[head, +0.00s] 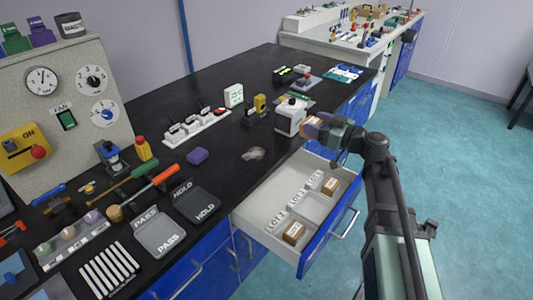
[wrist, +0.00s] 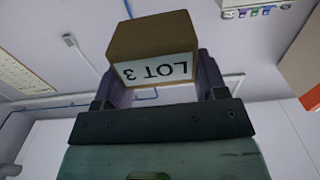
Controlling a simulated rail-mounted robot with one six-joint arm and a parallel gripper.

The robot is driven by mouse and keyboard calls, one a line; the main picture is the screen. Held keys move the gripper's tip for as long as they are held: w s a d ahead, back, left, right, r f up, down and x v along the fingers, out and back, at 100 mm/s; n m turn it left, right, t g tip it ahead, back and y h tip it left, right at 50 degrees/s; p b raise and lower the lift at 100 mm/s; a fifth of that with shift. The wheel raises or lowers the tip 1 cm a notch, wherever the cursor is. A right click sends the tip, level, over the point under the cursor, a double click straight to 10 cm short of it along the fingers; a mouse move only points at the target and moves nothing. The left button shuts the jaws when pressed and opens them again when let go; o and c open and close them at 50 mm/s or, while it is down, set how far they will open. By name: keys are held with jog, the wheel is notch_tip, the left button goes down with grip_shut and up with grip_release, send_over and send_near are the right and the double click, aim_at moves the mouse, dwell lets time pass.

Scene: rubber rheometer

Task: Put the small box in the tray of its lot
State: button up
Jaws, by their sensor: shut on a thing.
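My gripper (head: 322,130) is shut on a small brown box (head: 311,127) and holds it up above the bench's right edge, beside a white device. In the wrist view the box (wrist: 150,38) sits between the two fingers of my gripper (wrist: 160,80). Its white label reads LOT 3, upside down in that view.
The drawer sticks out from the blue cabinet under the black bench (head: 225,155). The white device (head: 291,115) stands close to my gripper. A PASS plate (head: 160,236) and a HOLD plate (head: 193,202) lie left of the drawer. The floor at right is clear.

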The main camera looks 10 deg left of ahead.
notch_tip(320, 180, down, 14)
jog(key=b, duration=1)
jog(key=shift+r, duration=0.15)
jog(key=x, duration=1.5)
jog(key=shift+d, duration=0.1)
jog(key=x, duration=0.3)
jog(key=shift+w, duration=0.1)
jog(key=shift+f, duration=0.25)
jog(key=o, duration=1)
jog(key=v, duration=1)
jog(key=shift+s+d+b, duration=0.3)
jog(key=shift+f, duration=0.1)
jog(key=shift+c, duration=1.1)
